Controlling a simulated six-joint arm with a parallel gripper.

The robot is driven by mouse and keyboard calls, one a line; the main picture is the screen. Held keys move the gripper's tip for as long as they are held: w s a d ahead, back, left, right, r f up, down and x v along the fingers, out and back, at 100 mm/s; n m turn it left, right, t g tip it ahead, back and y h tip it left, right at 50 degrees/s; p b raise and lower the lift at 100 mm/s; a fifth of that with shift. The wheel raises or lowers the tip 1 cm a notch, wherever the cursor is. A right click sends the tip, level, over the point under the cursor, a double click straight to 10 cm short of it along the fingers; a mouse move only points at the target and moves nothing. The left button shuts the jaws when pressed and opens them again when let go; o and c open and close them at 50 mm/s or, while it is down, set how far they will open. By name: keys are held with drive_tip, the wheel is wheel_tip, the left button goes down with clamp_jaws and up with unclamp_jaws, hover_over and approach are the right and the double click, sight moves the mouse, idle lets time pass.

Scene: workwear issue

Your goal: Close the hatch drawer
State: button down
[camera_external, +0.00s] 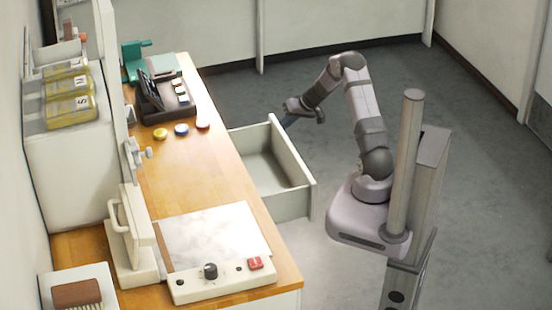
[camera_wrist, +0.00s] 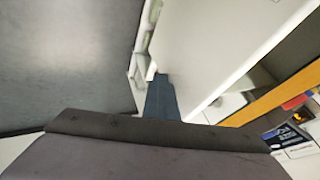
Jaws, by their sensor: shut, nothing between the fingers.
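The hatch drawer (camera_external: 298,172) is a pale, empty drawer standing pulled out from the side of the wooden counter in the external view. My gripper (camera_external: 287,122) is low at the drawer's far front corner, shut and empty. In the wrist view my gripper's dark blue fingers (camera_wrist: 162,98) show close to a white panel (camera_wrist: 215,40), which looks like part of the drawer. I cannot tell whether they touch it.
Yellow boxes (camera_external: 70,105) stand on the left cabinet. Grey floor (camera_external: 460,180) is open around my base.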

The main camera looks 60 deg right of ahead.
sight(242, 133)
drive_tip(key=w+a+b, duration=0.1)
drive_tip(key=w+a, duration=1.3)
drive_tip(key=shift+w+b, duration=0.1)
drive_tip(key=shift+b, duration=0.2)
drive_tip(key=shift+w+a+r, duration=0.1)
drive_tip(key=shift+a, duration=0.15)
drive_tip(key=shift+s+d+f+b, duration=0.25)
drive_tip(key=shift+d+b, duration=0.2)
drive_tip(key=shift+b, duration=0.3)
drive_tip(key=s+d+b, duration=0.1)
drive_tip(key=s+d+r+b, duration=0.1)
drive_tip(key=s, duration=0.1)
drive_tip(key=shift+d, duration=0.3)
drive_tip(key=v, duration=0.9)
drive_tip(key=shift+b, duration=0.4)
drive_tip(key=shift+s+a+r, duration=0.1)
